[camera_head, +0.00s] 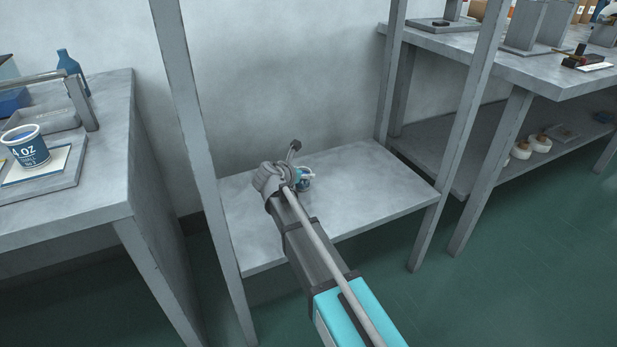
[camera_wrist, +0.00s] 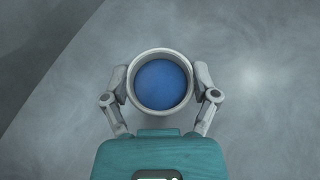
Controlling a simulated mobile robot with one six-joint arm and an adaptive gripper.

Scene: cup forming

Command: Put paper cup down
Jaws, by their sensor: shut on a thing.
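The paper cup (camera_wrist: 160,84) shows from above in the wrist view, with a pale rim and a blue inside. My gripper (camera_wrist: 160,90) is shut on it, one finger at each side. In the head view the cup (camera_head: 305,180) is a small blue and white patch just beyond my gripper (camera_head: 296,182), mostly hidden by my arm. Both are over a grey low shelf (camera_head: 375,195) between metal posts. I cannot tell whether the cup's base touches the shelf.
A grey bench (camera_head: 105,110) at the left bears another cup (camera_head: 28,150), marked "4 OZ", on a tray, and a blue bottle (camera_head: 70,70). Another bench (camera_head: 450,45) at the right bears equipment. Posts (camera_head: 190,130) flank the shelf. The shelf's right part is bare.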

